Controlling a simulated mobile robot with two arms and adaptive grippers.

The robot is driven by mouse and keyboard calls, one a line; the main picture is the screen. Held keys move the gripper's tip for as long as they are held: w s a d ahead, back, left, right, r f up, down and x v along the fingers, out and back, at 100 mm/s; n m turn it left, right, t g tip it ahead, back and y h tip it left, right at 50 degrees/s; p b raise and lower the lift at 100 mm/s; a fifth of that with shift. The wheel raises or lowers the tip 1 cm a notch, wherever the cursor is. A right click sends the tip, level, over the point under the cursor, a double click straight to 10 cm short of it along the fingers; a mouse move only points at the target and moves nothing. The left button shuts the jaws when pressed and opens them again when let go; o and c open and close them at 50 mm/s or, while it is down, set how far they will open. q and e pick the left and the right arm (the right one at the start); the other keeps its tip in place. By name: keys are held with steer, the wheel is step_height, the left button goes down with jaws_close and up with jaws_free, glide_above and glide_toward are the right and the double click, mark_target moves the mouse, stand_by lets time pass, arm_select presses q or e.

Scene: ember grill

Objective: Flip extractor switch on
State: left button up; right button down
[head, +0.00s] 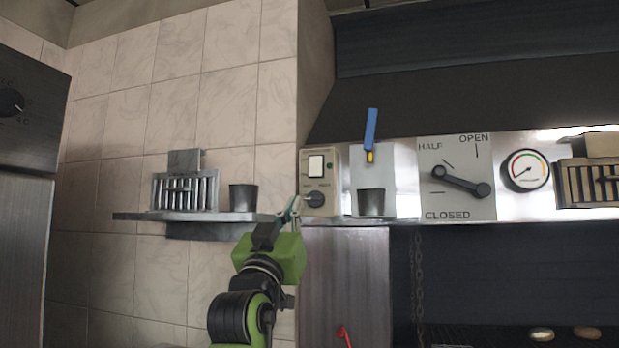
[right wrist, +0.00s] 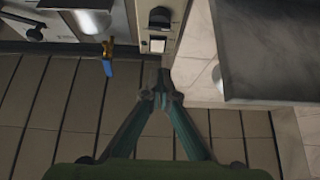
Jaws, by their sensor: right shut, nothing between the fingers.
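The extractor switch is a white rocker (head: 316,165) on a beige wall panel (head: 331,186), with a dark round knob (head: 314,200) below it. In the right wrist view, which looks inverted, the white rocker (right wrist: 157,44) and the dark knob (right wrist: 159,18) also show. My right gripper (head: 294,207) is shut and empty, at the panel's lower left edge near the knob in the head view. In the right wrist view, its closed fingertips (right wrist: 162,82) point at the panel, close to the rocker's end; contact cannot be told. My left gripper is not in view.
A metal shelf (head: 200,216) with a dark cup (head: 243,198) and a slatted box (head: 185,190) is left of my right arm. Right of the panel are a blue-handled item (head: 371,130), another cup (head: 371,202), a damper lever (head: 461,181) and a gauge (head: 527,170).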

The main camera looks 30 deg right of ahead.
mark_target(315, 169)
steer(key=shift+s+a+r+h, duration=0.15)
steer(key=shift+s+r, duration=0.05)
steer(key=shift+r, duration=0.35)
steer(key=shift+s+a+r+h, duration=0.1)
steer(key=shift+s+r+h, duration=0.1)
steer(key=shift+r, duration=0.3)
steer(key=p+x, duration=0.2)
steer(key=x, duration=0.2)
steer(key=f+p+x, duration=0.1)
steer(key=p+x, duration=0.1)
steer(key=x, duration=0.2)
steer(key=w+d+f+p+x, duration=0.1)
steer(key=p+x, duration=0.1)
steer(key=x, duration=0.2)
steer(key=shift+w+d+r+p, duration=0.1)
steer(key=shift+d+r+p, duration=0.1)
steer(key=shift+p, duration=0.15)
steer(key=shift+w+d+f, duration=0.2)
steer(key=shift+w+d, duration=0.1)
steer(key=shift+a, duration=0.1)
